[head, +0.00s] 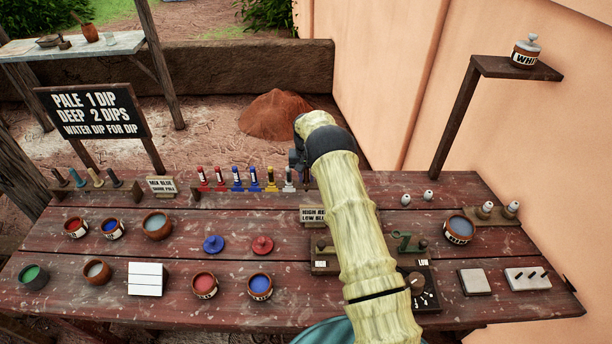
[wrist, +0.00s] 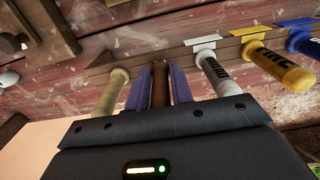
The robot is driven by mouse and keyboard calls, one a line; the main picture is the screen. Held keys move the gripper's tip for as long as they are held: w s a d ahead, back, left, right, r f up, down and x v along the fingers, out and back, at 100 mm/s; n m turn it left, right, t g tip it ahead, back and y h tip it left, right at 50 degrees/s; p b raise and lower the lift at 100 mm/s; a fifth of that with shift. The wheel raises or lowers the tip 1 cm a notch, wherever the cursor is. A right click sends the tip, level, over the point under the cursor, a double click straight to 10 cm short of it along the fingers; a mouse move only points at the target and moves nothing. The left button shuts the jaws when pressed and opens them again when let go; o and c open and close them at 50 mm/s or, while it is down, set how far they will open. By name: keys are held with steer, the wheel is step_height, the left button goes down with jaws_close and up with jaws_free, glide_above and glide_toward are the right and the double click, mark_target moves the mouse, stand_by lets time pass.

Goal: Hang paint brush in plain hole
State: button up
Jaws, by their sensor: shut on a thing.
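In the wrist view my gripper (wrist: 159,80) has its two purple fingers shut on a paint brush with a brown handle (wrist: 160,78). The brush is at the wooden rack (wrist: 228,50), between a pale tan handle (wrist: 112,92) and a white lettered handle (wrist: 218,75). The brush's far end meets the rack's edge; I cannot tell whether it sits in a hole. Coloured plates mark the white, yellow and blue places; no plate shows beside the brown brush. In the head view the same rack (head: 225,190) holds red, blue, yellow and white handles; my arm hides the held brush.
Another rack (head: 95,186) with several handles stands at the left. Paint pots (head: 205,285), a blue lid (head: 213,244), a red lid (head: 262,246) and a white block (head: 148,279) lie in front. A dark sign (head: 92,112) stands behind the table, and a shelf (head: 515,68) at the right.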

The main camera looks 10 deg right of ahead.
steer(key=shift+f, duration=0.35)
steer(key=o, duration=1.5)
steer(key=shift+r, duration=0.15)
steer(key=shift+r+p, duration=1.5)
steer(key=shift+r, duration=2.15)
